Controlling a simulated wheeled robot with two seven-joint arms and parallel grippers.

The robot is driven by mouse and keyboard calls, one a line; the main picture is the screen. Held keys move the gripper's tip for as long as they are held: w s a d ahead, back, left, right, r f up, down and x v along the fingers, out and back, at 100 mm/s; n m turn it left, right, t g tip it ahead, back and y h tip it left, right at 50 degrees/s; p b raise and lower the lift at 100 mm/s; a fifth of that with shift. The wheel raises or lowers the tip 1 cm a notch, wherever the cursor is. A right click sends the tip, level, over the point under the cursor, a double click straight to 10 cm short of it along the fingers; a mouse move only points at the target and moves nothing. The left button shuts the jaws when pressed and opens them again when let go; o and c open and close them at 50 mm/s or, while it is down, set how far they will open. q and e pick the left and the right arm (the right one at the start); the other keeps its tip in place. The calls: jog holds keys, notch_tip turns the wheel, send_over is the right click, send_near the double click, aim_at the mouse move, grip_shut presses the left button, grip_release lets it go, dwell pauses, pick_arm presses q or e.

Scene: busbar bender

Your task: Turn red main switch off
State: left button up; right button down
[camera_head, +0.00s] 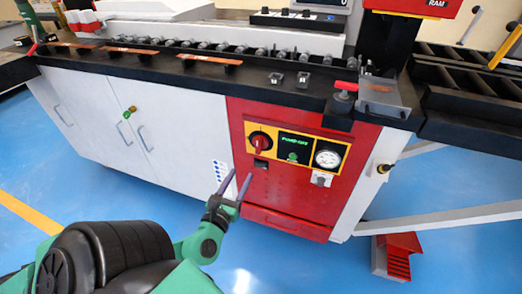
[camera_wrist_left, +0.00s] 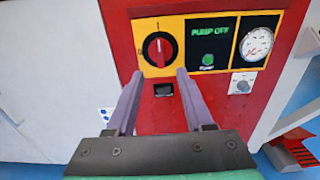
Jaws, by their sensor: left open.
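The red main switch (camera_head: 260,142) is a round red knob on a yellow plate at the left of the red control panel. It also shows in the left wrist view (camera_wrist_left: 160,48), with its grip bar standing about upright. My left gripper (camera_head: 235,182) is open and empty, below and left of the switch in the head view. In the left wrist view its two purple fingers (camera_wrist_left: 158,75) are spread, with their tips just below the switch and to either side of it. They do not hold the knob. My right gripper is not in view.
Right of the switch are a green button (camera_head: 292,157) under a "PUMP OFF" display and a round gauge (camera_head: 328,158). A small grey switch (camera_head: 321,179) sits below the gauge. The black bench edge (camera_head: 285,92) overhangs the panel. White cabinet doors (camera_head: 150,125) stand at left.

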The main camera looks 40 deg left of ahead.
aim_at(257, 143)
pick_arm(q)
jog(key=x, duration=1.4)
jog(key=shift+w+a+r, duration=0.2)
jog(key=shift+w+r, duration=0.05)
grip_shut()
